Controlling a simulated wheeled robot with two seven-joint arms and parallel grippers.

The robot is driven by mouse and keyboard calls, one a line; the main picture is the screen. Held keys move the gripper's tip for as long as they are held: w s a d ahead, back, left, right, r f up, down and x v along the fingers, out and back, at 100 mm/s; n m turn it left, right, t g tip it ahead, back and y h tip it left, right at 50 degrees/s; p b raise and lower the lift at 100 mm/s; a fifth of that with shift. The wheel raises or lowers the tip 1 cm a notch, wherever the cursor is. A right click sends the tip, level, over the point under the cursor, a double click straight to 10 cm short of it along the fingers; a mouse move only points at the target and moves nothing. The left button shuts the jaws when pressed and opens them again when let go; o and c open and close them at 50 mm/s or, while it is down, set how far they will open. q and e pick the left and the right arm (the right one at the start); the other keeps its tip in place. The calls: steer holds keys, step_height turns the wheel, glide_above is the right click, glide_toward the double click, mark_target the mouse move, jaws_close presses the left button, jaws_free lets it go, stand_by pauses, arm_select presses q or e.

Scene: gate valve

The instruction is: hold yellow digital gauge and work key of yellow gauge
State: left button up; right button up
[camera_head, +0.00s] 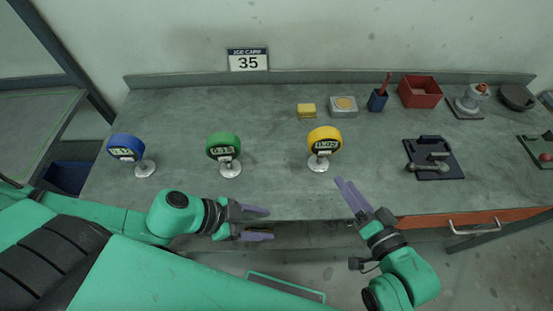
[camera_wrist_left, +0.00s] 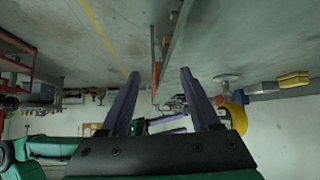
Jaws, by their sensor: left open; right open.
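The yellow digital gauge (camera_head: 324,141) stands upright on its small round base on the workbench, right of the middle in the head view. Its dark display faces me; its key is too small to make out. A yellow round part at the right of the left wrist view (camera_wrist_left: 238,118) looks like the same gauge. My left gripper (camera_head: 262,224) is open and empty at the bench's front edge, to the left of and nearer than the yellow gauge. My right gripper (camera_head: 362,198) is open and empty near the front edge, below and right of the gauge, not touching it.
A green gauge (camera_head: 224,147) and a blue gauge (camera_head: 126,148) stand to the left on the bench. The bench (camera_head: 270,185) is clear in front of the gauges.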

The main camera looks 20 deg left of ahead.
mark_target(321, 155)
arm_select(q)
steer(key=w+r+n+t+h, duration=0.1)
steer(key=w+r+t, duration=0.15)
steer(key=w, duration=0.45)
steer(key=w+r+n+t+h, duration=0.1)
steer(key=w+r+n+t, duration=0.15)
steer(key=w, duration=0.55)
steer(key=shift+m, duration=0.35)
steer(key=x, duration=1.4)
steer(key=shift+s+f, duration=0.1)
steer(key=shift+s, duration=0.1)
steer(key=shift+c, duration=0.3)
steer(key=shift+s, duration=0.1)
jaws_close()
arm_select(e)
jaws_close()
stand_by(0.5)
